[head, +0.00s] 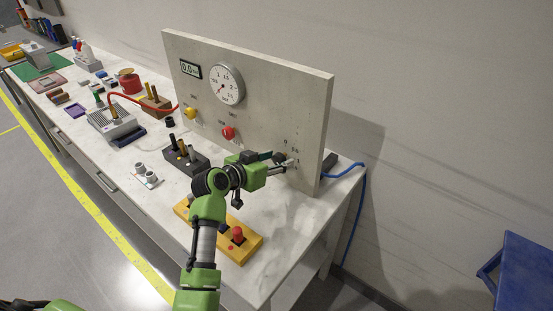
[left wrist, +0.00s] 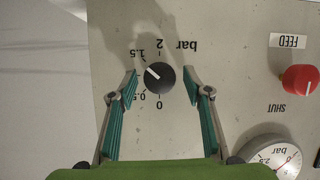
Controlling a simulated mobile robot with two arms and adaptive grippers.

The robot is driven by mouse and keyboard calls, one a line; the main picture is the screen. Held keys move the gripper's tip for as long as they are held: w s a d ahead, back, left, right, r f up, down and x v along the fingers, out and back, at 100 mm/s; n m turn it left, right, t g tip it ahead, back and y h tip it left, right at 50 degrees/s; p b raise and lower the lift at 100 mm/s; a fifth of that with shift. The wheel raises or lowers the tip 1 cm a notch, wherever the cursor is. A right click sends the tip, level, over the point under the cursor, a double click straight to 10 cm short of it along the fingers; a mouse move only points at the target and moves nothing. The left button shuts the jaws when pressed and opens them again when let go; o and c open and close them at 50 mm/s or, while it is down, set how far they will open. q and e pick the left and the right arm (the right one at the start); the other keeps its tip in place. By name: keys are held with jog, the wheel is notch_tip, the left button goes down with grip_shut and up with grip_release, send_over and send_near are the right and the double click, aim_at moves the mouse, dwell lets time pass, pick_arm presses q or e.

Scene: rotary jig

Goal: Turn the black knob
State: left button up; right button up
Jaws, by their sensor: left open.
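The black knob (left wrist: 159,78) sits on the pale panel (left wrist: 230,60) in the left wrist view, inside a scale from 0 to 2 bar that appears upside down. Its white line points to the upper left of the picture, a little below the 1.5 mark. My left gripper (left wrist: 161,74) is open, with one teal finger on each side of the knob and a gap showing on both sides. In the head view my left gripper (head: 284,164) is at the panel's lower right, and its fingers largely hide the knob. My right gripper is not in view.
The panel also bears a red knob (head: 228,132), a yellow knob (head: 191,113), a round gauge (head: 227,85) and a display (head: 190,68) reading about 0.0. A blue hose (head: 345,172) leaves the panel's right side.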

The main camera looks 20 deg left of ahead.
pick_arm(q)
jog(key=c, duration=1.1)
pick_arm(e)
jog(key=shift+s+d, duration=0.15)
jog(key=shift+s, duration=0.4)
